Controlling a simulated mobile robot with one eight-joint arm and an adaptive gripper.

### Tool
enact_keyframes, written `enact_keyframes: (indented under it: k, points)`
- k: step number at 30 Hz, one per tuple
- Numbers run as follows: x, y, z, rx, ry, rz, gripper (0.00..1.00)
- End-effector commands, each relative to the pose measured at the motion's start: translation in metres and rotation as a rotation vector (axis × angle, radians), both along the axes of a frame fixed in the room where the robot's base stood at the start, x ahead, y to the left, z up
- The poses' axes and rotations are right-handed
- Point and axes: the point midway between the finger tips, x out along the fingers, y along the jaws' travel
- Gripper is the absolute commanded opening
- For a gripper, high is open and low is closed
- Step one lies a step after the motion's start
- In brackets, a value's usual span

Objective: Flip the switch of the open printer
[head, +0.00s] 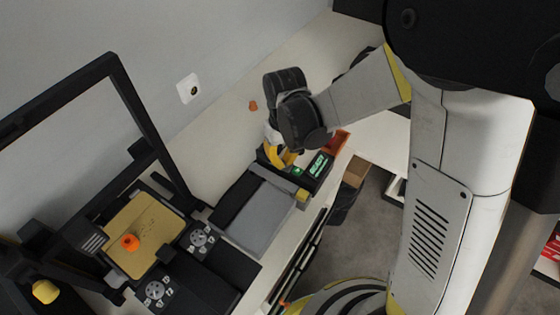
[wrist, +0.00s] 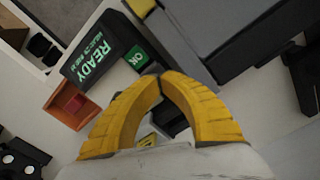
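An open-frame black printer (head: 130,165) stands at the left in the head view, with a tan bed (head: 143,232) and an orange piece on it. A dark control box with a lit green READY display (head: 318,166) sits beside a grey flat-topped unit (head: 262,215); its display also shows in the wrist view (wrist: 92,55). A green ON label (wrist: 136,58) is on this box. My gripper (head: 288,164) is over the box. Its yellow fingers (wrist: 160,74) meet at the tips, close to the ON label, with nothing seen gripped. Contact cannot be told, and the fingers partly hide the box.
An orange-red open bin (wrist: 71,105) stands beside the box. A small orange item (head: 253,105) lies on the white bench behind my gripper. A wall socket (head: 189,88) is above the bench. The bench's front edge drops to a grey floor (head: 365,230).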

Motion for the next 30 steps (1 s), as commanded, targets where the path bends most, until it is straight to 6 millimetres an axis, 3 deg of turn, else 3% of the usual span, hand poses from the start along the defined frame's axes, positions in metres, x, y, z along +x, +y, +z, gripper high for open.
enact_keyframes:
  k: [8, 30]
  points:
    - [0.0, 0.0, 0.008, 0.0, -0.001, 0.0, 0.0]
    - [0.0, 0.0, 0.07, 0.0, 0.0, 0.0, 0.0]
